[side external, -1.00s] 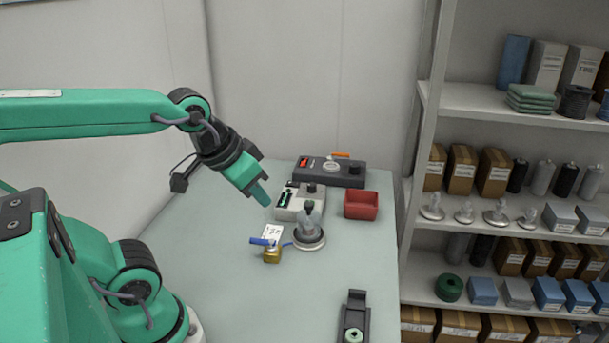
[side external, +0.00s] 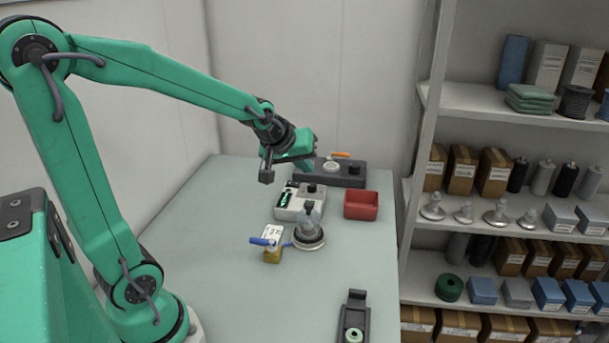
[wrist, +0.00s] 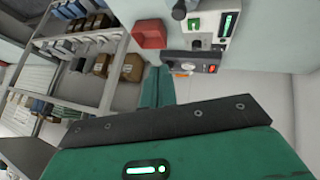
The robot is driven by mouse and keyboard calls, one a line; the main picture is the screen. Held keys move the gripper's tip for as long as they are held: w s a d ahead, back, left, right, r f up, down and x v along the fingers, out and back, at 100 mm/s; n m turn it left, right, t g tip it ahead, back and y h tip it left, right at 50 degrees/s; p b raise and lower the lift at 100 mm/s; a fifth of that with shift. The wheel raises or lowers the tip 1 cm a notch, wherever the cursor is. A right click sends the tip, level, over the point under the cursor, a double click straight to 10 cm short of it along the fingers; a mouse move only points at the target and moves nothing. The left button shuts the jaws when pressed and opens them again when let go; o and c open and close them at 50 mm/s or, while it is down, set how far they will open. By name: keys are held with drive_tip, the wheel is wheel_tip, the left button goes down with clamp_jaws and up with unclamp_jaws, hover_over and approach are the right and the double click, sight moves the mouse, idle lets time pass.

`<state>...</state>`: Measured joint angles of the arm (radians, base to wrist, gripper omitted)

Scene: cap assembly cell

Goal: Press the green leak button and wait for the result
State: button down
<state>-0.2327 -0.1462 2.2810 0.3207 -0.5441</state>
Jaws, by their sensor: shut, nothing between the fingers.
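The white leak tester box (side external: 296,206) stands on the table in the side view, with a lit green strip and a dark knob on top. My gripper (side external: 311,166) is shut and empty, above the far side of the tester and in front of the dark box in the side picture. Its closed fingers also show in the wrist view (wrist: 157,84), apart from the button. The button cannot be made out in the side view.
A dark box (side external: 345,176) with an orange lever stands at the back. A red bin (side external: 361,205) is right of the tester. A clear domed part on a round base (side external: 309,238) and a brass valve with blue handle (side external: 271,253) stand in front. Shelves (side external: 440,200) border the right.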

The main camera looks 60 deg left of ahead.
drive_tip(key=w+a+f+n+t+y, duration=0.1)
drive_tip(key=w+a+f+n, duration=0.4)
drive_tip(key=w+a+f, duration=0.1)
drive_tip(key=shift+w+a, duration=0.5)
drive_tip(key=shift+a, duration=0.75)
drive_tip(key=shift+f, duration=0.15)
approach(312, 200)
drive_tip(key=shift+w+r+x, duration=0.15)
drive_tip(key=shift+x, duration=0.7)
drive_tip(key=shift+w+r+x, duration=0.15)
drive_tip(key=shift+x, duration=0.75)
drive_tip(key=shift+w+r+x, duration=0.1)
drive_tip(key=shift+w+x, duration=0.05)
drive_tip(key=shift+x, duration=0.7)
drive_tip(key=shift+f, duration=0.85)
idle(0.9)
drive_tip(key=shift+r, duration=0.1)
drive_tip(key=shift+s+r, duration=0.1)
drive_tip(key=shift+r, duration=0.65)
